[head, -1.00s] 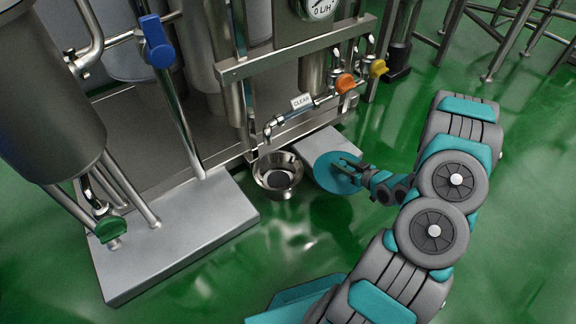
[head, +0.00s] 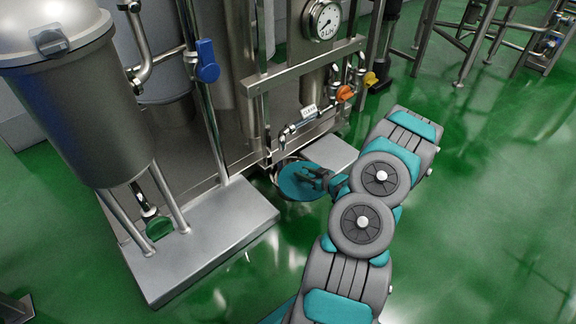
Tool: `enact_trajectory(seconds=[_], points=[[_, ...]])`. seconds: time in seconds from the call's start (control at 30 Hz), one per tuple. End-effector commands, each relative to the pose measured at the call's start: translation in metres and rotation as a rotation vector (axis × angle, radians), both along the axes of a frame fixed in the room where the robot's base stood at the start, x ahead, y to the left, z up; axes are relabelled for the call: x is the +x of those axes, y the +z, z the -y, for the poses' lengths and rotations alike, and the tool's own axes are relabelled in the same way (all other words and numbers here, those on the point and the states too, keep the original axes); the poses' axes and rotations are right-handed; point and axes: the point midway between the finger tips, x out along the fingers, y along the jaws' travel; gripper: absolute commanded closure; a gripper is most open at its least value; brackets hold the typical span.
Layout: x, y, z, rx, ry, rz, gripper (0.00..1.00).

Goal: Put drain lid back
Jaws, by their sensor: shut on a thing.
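The drain lid is a round teal disc (head: 300,182). My gripper (head: 316,178) is shut on it near its right side, and my arm reaches in from the lower right. The lid lies roughly flat over the drain (head: 284,165), covering most of it. Only a thin part of the drain's rim shows at the back left of the lid. I cannot tell whether the lid touches the rim or hangs a little above it.
A tap pipe with a "CLEAN" tag (head: 308,113) and an orange handle (head: 345,93) is just behind the drain. A grey plinth (head: 205,240) stands to the left, a grey slab (head: 334,152) to the right. The green floor in front is clear.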

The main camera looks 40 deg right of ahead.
Motion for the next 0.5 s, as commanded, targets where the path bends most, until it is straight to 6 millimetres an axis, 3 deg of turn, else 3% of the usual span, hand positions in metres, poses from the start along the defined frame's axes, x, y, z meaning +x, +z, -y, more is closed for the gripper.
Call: enact_trajectory(seconds=[0.3, 0.5], points=[[0.074, -0.009, 0.016, -0.003, 0.006, -0.001, 1.00], [0.101, -0.010, 0.025, -0.003, 0.001, -0.001, 1.00]])
